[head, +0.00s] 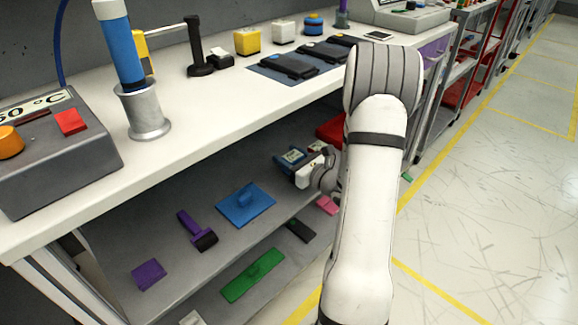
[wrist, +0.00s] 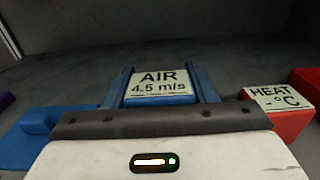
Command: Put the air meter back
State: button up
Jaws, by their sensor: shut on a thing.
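The air meter (wrist: 160,100) is a blue block with a pale label reading "AIR 4.5 m/s". In the wrist view it sits between the two blue-grey fingers of my gripper (wrist: 163,88), which are shut on its sides. In the head view the air meter (head: 292,157) is at the lower shelf, beside my gripper (head: 299,166). My gripper reaches in under the worktop from the right. The meter's lower part is hidden by my gripper, and I cannot tell whether it touches the shelf.
A red heat meter (wrist: 284,112) stands close on the right. A blue plate with a raised part (head: 246,204) lies to the left on the shelf (head: 195,205). The worktop (head: 205,105) overhangs the shelf. A purple tool (head: 197,231) lies farther left.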

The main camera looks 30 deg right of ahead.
jog(key=shift+f, duration=1.05)
jog(key=shift+f, duration=0.1)
jog(key=shift+f+b, duration=0.2)
jog(key=shift+b, duration=0.2)
jog(key=o, duration=1.1)
jog(key=shift+r, duration=0.1)
jog(key=shift+c, duration=0.2)
